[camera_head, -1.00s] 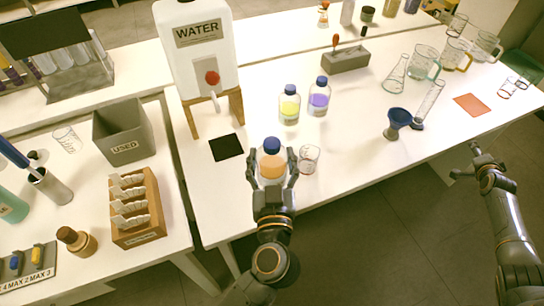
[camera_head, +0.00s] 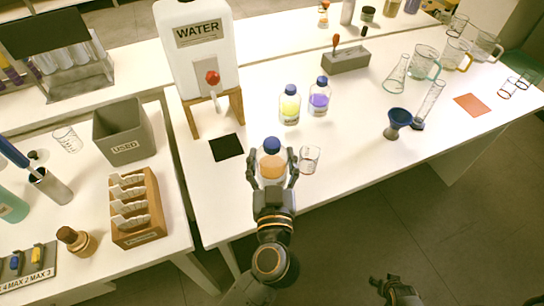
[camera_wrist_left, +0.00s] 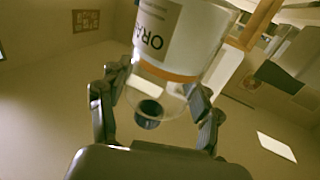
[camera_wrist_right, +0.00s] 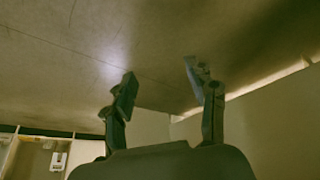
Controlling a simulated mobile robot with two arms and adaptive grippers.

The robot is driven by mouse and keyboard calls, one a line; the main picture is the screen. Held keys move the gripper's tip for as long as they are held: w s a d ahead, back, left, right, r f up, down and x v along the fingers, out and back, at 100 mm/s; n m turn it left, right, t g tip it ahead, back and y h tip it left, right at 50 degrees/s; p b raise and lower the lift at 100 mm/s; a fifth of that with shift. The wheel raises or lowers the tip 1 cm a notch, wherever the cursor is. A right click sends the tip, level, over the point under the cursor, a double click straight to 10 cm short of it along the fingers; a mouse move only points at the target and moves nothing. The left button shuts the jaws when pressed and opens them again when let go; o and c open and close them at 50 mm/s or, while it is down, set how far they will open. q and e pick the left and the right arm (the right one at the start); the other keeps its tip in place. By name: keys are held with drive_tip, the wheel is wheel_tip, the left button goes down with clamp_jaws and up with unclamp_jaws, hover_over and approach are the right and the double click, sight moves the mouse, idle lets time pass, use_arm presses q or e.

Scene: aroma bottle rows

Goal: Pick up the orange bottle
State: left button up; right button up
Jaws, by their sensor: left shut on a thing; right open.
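The orange bottle (camera_head: 271,163) has a blue cap and orange liquid. It is at the front of the middle table, between the fingers of my left gripper (camera_head: 272,167), which is shut on it. In the left wrist view the bottle (camera_wrist_left: 180,40) fills the space between the fingers (camera_wrist_left: 160,95), with part of a label reading "ORA" showing. I cannot tell if its base touches the table. My right gripper (camera_head: 392,284) is low at the bottom of the head view, over the floor. In the right wrist view its fingers (camera_wrist_right: 160,85) are apart and empty.
A small glass beaker (camera_head: 309,159) stands just right of the bottle. A yellow bottle (camera_head: 289,108) and a purple bottle (camera_head: 319,99) stand behind. A black mat (camera_head: 226,147) lies to the left, before the water tank (camera_head: 198,60). The table's front right is clear.

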sight(272, 142)
drive_tip(key=s+a+f+n+g+y, duration=0.1)
drive_tip(key=s+a+f+n+g, duration=0.15)
drive_tip(key=s+a, duration=0.6)
drive_tip(key=s+a+f+n+g+y, duration=0.1)
drive_tip(key=s+a+f+n, duration=0.2)
drive_tip(key=s+a, duration=0.6)
use_arm(q)
wheel_tip(272, 142, up, 3)
drive_tip(key=p, duration=0.3)
drive_tip(key=shift+p, duration=0.35)
wheel_tip(272, 142, up, 3)
drive_tip(key=p, duration=0.4)
drive_tip(key=shift+r+p, duration=0.1)
drive_tip(key=shift+p, duration=0.25)
use_arm(e)
wheel_tip(272, 142, up, 8)
drive_tip(key=s, duration=0.2)
drive_tip(key=shift+d+r, duration=0.2)
drive_tip(key=shift+d, duration=0.15)
drive_tip(key=shift+s+f, duration=0.1)
